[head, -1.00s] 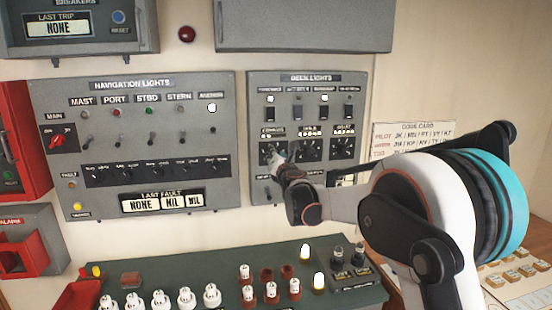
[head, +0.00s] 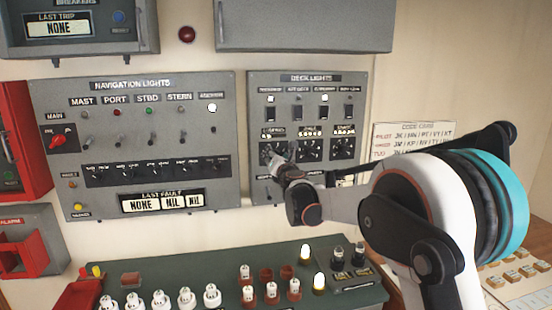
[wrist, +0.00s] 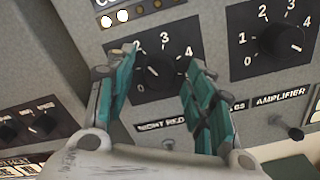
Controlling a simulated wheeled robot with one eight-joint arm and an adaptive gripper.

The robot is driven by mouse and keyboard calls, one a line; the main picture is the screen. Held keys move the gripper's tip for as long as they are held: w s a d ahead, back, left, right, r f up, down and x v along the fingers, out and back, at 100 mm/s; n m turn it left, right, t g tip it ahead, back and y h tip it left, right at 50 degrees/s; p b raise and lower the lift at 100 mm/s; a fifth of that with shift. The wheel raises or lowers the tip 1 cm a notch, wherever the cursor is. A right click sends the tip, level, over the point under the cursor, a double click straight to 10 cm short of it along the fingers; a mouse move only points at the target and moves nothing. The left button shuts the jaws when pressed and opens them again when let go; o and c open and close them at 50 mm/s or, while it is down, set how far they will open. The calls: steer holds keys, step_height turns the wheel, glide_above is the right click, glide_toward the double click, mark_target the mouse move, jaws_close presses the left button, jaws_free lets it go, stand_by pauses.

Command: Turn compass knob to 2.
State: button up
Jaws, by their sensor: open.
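The compass knob (wrist: 160,71) is a dark round knob on a black dial plate numbered in white, the leftmost dial under the deck lights switches. In the wrist view the numbers 0, 2, 3 and 4 show around it; I cannot clearly tell which number it points to. My gripper (wrist: 159,62) is open, with one teal finger to the left of the knob and one to the right. I cannot tell whether either finger touches it.
A second dial knob (wrist: 284,40) sits close on the right. Below are a toggle (wrist: 290,130) by the amplifier label and a night red label (wrist: 162,125). The navigation lights panel (head: 135,142) stands to the left.

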steer(key=v, duration=1.2)
